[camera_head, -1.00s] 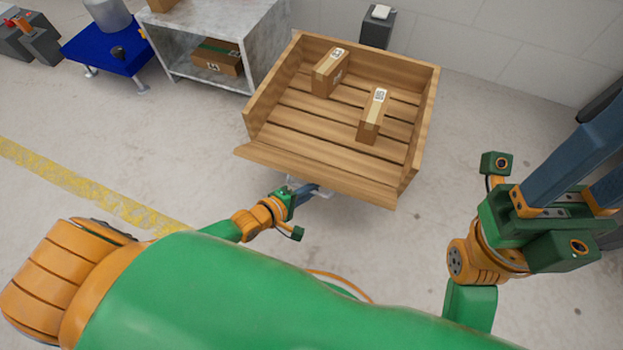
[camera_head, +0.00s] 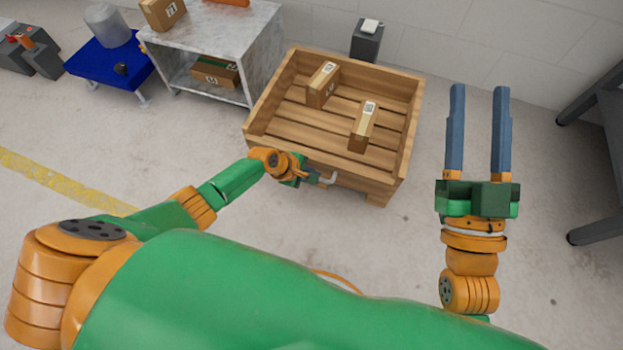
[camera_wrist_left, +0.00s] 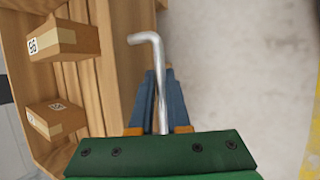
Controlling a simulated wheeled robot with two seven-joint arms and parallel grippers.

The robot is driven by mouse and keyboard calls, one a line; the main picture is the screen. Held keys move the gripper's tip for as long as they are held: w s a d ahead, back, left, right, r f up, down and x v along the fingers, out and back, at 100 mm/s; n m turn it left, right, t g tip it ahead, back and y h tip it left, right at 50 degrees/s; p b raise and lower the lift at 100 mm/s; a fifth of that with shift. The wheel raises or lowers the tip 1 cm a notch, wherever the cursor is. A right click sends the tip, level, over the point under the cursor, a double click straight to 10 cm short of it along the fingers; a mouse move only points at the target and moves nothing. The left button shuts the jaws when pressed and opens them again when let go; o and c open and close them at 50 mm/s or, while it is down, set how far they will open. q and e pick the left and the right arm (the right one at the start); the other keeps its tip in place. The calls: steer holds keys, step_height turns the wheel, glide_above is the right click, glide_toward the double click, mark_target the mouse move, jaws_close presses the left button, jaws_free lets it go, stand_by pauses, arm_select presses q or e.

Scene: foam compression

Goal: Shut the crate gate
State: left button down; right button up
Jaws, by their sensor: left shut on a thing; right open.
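The wooden crate (camera_head: 411,125) stands on the floor ahead, with slatted floor and raised walls. Its gate (camera_head: 352,176) is the near side panel and now stands about upright, in line with the crate's front; I cannot tell whether it is latched. My left gripper (camera_head: 313,177) is at the gate's outer face, shut on a bent metal handle (camera_head: 329,179). In the left wrist view the handle (camera_wrist_left: 159,75) runs between the blue fingers, beside the gate's wood (camera_wrist_left: 126,60). My right gripper (camera_head: 478,95) is open and empty, right of the crate.
Two cardboard boxes, one farther (camera_head: 322,85) and one nearer (camera_head: 363,127), stand inside the crate. A grey shelf (camera_head: 225,30) and a blue platform (camera_head: 105,65) are at back left. A dark grey frame (camera_head: 600,110) stands at right. The floor between is clear.

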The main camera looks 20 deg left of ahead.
arm_select(q)
steer(key=shift+w+r, duration=0.15)
steer(key=shift+w, duration=0.2)
arm_select(e)
steer(key=shift+w+f+g+h, duration=0.3)
steer(key=shift+f, duration=0.3)
arm_select(q)
steer(key=c, duration=1.2)
jaws_free()
steer(key=shift+o, duration=0.2)
arm_select(e)
steer(key=shift+f, duration=0.1)
